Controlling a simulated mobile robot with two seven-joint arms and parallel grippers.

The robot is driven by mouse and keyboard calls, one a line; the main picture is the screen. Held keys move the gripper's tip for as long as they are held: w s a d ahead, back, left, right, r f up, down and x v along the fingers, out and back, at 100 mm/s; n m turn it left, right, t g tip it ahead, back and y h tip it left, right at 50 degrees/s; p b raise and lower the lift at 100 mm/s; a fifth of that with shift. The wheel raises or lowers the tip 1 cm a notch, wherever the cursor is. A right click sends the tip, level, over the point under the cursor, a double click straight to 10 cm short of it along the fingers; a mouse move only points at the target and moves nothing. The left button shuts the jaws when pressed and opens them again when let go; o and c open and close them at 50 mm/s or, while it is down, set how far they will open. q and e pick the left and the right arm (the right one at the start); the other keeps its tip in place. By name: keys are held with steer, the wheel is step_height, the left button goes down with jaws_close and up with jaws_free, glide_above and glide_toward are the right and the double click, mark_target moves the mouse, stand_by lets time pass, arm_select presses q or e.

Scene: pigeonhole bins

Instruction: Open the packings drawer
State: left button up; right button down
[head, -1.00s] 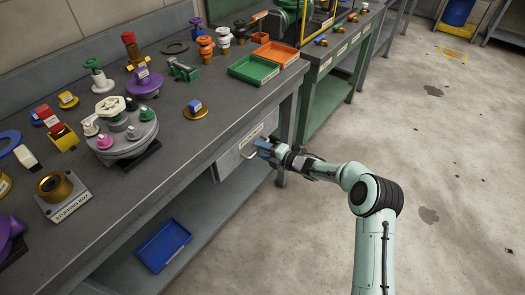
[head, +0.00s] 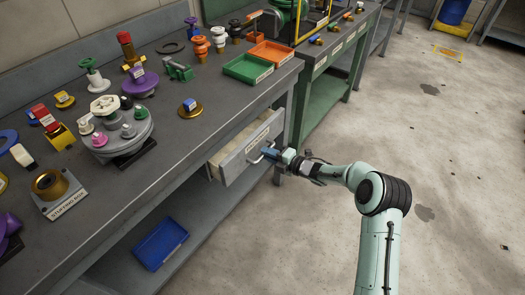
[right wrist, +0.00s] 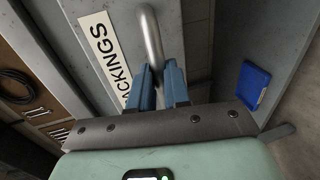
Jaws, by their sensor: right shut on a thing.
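The packings drawer (head: 246,150) is a grey drawer under the bench top, pulled partly out. In the right wrist view its front carries a white label (right wrist: 106,52) reading "PACKINGS". Its metal bar handle (right wrist: 151,40) runs up between the blue fingers. My right gripper (head: 270,154) is shut on this handle at the drawer's front; its fingers also show in the right wrist view (right wrist: 160,88). My left gripper is not in view.
The grey workbench (head: 185,125) holds valve parts, a green tray (head: 247,70) and an orange tray (head: 271,53). A blue bin (head: 162,244) sits on the lower shelf. A green bench (head: 322,106) stands beyond.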

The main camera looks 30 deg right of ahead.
arm_select(q)
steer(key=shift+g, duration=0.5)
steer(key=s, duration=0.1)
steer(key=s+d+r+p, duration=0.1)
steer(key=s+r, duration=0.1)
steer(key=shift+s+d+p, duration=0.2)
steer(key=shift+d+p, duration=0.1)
steer(key=shift+p, duration=0.05)
arm_select(e)
steer(key=f+v, duration=0.2)
steer(key=v, duration=0.9)
steer(key=s+f+v, duration=0.1)
steer(key=f+v, duration=0.2)
steer(key=v, duration=0.9)
steer(key=shift+d, duration=0.3)
steer(key=c, duration=1.1)
jaws_free()
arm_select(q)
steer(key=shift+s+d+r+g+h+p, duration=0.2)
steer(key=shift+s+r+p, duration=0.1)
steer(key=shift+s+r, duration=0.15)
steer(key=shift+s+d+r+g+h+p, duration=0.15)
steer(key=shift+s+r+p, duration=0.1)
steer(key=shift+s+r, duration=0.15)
arm_select(e)
steer(key=v, duration=1.3)
steer(key=shift+s, duration=0.2)
